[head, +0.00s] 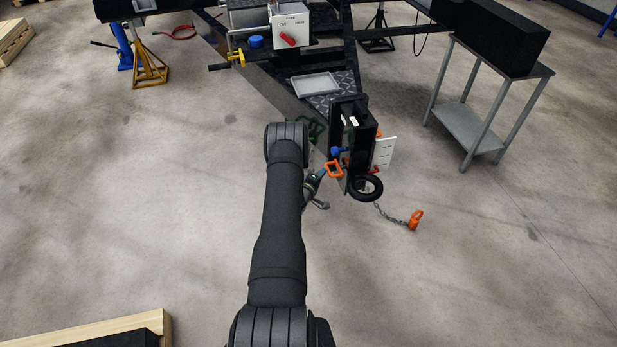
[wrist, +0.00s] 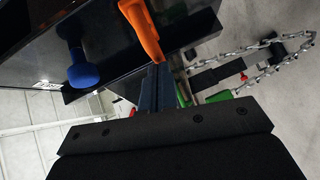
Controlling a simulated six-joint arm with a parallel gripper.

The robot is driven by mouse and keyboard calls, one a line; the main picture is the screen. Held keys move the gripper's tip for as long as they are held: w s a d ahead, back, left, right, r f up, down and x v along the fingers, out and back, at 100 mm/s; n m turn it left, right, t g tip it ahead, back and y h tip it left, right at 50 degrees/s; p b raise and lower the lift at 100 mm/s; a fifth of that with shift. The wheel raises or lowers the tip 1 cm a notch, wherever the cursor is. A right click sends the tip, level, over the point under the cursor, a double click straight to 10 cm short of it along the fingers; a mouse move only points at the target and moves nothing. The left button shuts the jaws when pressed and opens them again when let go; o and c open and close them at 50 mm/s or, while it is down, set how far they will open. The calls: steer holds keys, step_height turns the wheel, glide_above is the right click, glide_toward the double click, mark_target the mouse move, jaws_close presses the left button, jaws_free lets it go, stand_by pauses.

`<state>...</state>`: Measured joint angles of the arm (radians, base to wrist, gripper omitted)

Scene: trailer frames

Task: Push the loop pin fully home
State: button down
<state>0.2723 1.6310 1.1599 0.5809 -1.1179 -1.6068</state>
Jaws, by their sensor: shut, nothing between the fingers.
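The orange loop pin (head: 334,169) sits at the left side of the black coupler post (head: 340,125), its loop sticking out to the left. In the wrist view the orange loop (wrist: 142,30) is just beyond my fingertips, partly cut off by the top edge. My gripper (head: 316,176) is beside the loop in the head view, largely hidden by my arm. In the wrist view my gripper (wrist: 157,72) is shut, with nothing between its fingers. I cannot tell whether the tips touch the loop. The pin's shank and hole are hidden.
A blue knob (wrist: 84,68) is left of the loop in the wrist view. A grey stand (head: 468,130) is at the right.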

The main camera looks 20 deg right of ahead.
steer(key=w+a+v, duration=0.1)
steer(key=v, duration=1.1)
steer(key=shift+w+a+r, duration=0.15)
steer(key=shift+a+r, duration=0.05)
steer(key=shift+a, duration=0.15)
steer(key=s+d+x, duration=0.2)
steer(key=x, duration=1.1)
steer(key=shift+a, duration=2.65)
